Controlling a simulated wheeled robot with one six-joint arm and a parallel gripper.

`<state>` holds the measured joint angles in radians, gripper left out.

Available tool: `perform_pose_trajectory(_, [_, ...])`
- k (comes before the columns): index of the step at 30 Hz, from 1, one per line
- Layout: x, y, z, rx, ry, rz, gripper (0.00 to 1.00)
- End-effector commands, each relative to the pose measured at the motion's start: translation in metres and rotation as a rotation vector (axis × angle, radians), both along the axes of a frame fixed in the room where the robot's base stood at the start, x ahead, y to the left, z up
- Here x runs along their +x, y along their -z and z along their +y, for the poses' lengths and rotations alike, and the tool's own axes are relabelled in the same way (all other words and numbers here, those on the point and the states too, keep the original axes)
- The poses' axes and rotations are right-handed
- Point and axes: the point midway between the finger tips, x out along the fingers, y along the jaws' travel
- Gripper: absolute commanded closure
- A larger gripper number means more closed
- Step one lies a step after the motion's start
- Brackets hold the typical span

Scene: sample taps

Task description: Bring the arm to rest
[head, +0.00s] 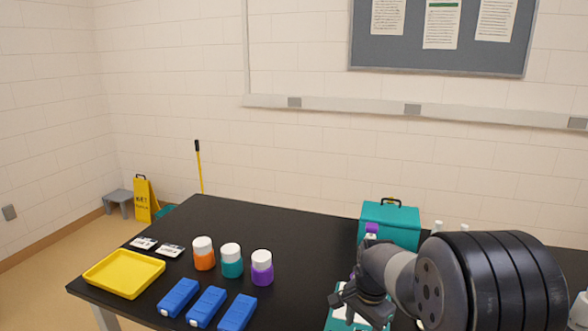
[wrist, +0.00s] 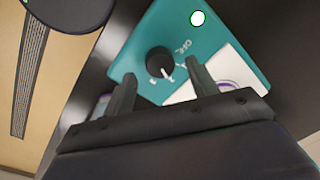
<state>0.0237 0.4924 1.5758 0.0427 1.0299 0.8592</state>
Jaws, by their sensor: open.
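My gripper (head: 352,294) is in front of my dark arm at the lower right of the head view. In the wrist view my gripper (wrist: 160,70) shows two dark fingers spread apart, with nothing between them. Beyond the fingers is a teal device (wrist: 130,50) with a round black knob (wrist: 158,61), markings that seem to read OFF, and a white plate (wrist: 235,75). The knob appears between the fingertips in the picture; I cannot tell whether anything touches it. The teal device (head: 336,321) is partly hidden by my gripper in the head view.
On the black table (head: 150,222) are a yellow tray (head: 124,273), orange (head: 204,260), teal (head: 232,267) and purple (head: 262,274) jars, blue boxes (head: 206,307) and small white cards (head: 143,243). A teal case (head: 400,222) stands behind my arm. The table's back left is clear.

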Motion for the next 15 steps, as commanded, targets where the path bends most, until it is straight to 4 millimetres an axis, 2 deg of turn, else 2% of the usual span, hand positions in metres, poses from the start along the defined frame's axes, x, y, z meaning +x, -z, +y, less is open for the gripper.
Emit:
perform_pose_trajectory(3, [0.000,0.025,0.001,0.001,0.000,0.006,0.45])
perform_pose_trajectory(15, [0.001,0.023,0.000,0.000,-0.311,0.000,0.45])
